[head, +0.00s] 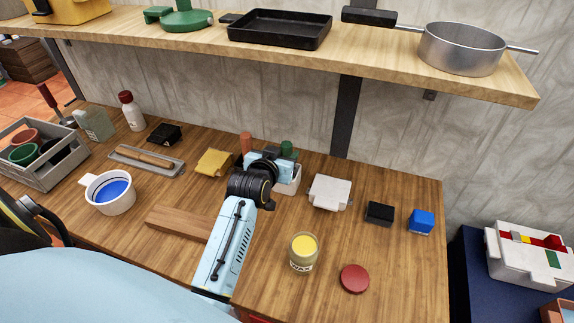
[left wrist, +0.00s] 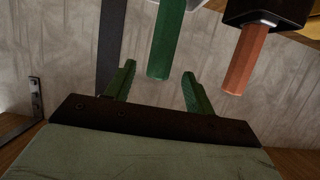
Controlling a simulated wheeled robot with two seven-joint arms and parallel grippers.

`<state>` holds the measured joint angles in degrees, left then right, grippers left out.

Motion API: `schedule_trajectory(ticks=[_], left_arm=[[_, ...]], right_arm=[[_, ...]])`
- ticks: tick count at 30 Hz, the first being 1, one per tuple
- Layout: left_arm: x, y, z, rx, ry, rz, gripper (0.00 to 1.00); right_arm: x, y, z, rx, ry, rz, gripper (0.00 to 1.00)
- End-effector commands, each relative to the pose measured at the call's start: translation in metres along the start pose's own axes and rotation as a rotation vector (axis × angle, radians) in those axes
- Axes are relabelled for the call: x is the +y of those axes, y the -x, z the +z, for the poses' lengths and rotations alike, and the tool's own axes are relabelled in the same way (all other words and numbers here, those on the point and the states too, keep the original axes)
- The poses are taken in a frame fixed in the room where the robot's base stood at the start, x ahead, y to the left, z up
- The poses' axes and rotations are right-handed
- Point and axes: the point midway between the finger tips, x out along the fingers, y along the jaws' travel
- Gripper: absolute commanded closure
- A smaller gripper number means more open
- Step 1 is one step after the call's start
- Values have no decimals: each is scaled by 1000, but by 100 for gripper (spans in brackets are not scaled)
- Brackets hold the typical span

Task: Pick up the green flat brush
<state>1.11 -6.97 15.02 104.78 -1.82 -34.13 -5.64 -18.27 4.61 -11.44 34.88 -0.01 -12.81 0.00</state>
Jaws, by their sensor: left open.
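The green flat brush (head: 287,148) shows as a green handle end standing up just behind my left gripper (head: 268,160). A white container (head: 290,186) is partly hidden below the gripper, and the brush's lower part is hidden. In the left wrist view the green handle (left wrist: 168,38) reaches to between the open fingertips of my left gripper (left wrist: 159,70). I cannot tell how deep it lies between them, and no finger visibly touches it. My right gripper is not in view.
An orange handle (left wrist: 245,58) in a dark holder is close beside the green one. A shelf (head: 400,62) overhangs the table's back.

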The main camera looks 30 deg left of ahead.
Motion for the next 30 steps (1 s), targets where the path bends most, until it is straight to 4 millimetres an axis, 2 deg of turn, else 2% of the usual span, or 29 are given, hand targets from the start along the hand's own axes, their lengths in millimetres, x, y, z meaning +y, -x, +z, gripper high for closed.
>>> schedule_trajectory(ticks=[9,17,26,30], left_arm=[[0,-27,2,1,2,0,46],[1,-58,3,0,1,-1,46],[1,-61,2,0,1,-1,46],[1,-61,3,0,1,-1,64]], right_arm=[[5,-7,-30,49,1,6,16],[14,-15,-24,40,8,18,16],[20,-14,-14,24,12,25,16],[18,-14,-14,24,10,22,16]])
